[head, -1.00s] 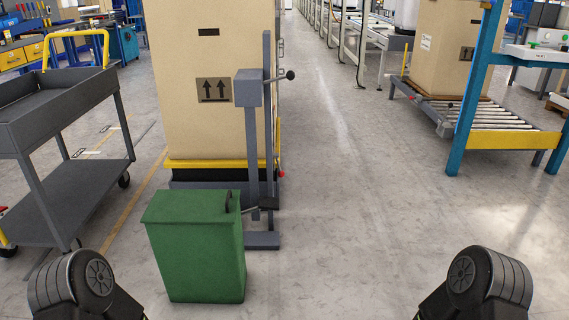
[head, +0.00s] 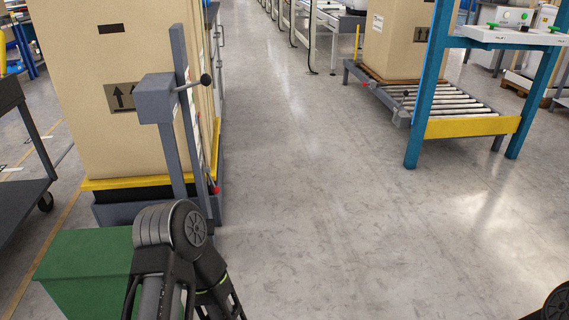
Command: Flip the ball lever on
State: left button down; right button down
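The ball lever (head: 206,80) is a thin rod with a black ball end. It sticks out to the right from a grey box (head: 156,99) on an upright grey post (head: 181,58), left of the picture's middle. The lever points slightly upward and nothing touches it. My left arm rises from the bottom, its rounded black joint in front of the post's lower part and below the lever. Only arm links show there; my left gripper is out of view. A small dark piece of my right arm shows at the bottom right corner; my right gripper is out of view.
A green bin (head: 82,267) stands at lower left, partly behind my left arm. A large cardboard box (head: 75,65) stands behind the post. A dark cart (head: 25,195) is at the left edge. A blue-framed roller conveyor (head: 432,95) stands right. The middle floor is clear.

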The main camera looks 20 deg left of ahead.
aim_at(215, 190)
jog(key=i+l+z, duration=0.1)
jog(key=i, duration=0.5)
jog(key=i+l, duration=0.1)
jog(key=i, duration=0.45)
jog(key=i+j+u, duration=0.1)
jog(key=i+u, duration=0.65)
jog(key=i+l+u, duration=0.25)
jog(key=i+u, duration=0.15)
jog(key=i, duration=0.15)
jog(key=i+l+u, duration=0.35)
jog(key=i+j, duration=0.05)
jog(key=j, duration=0.05)
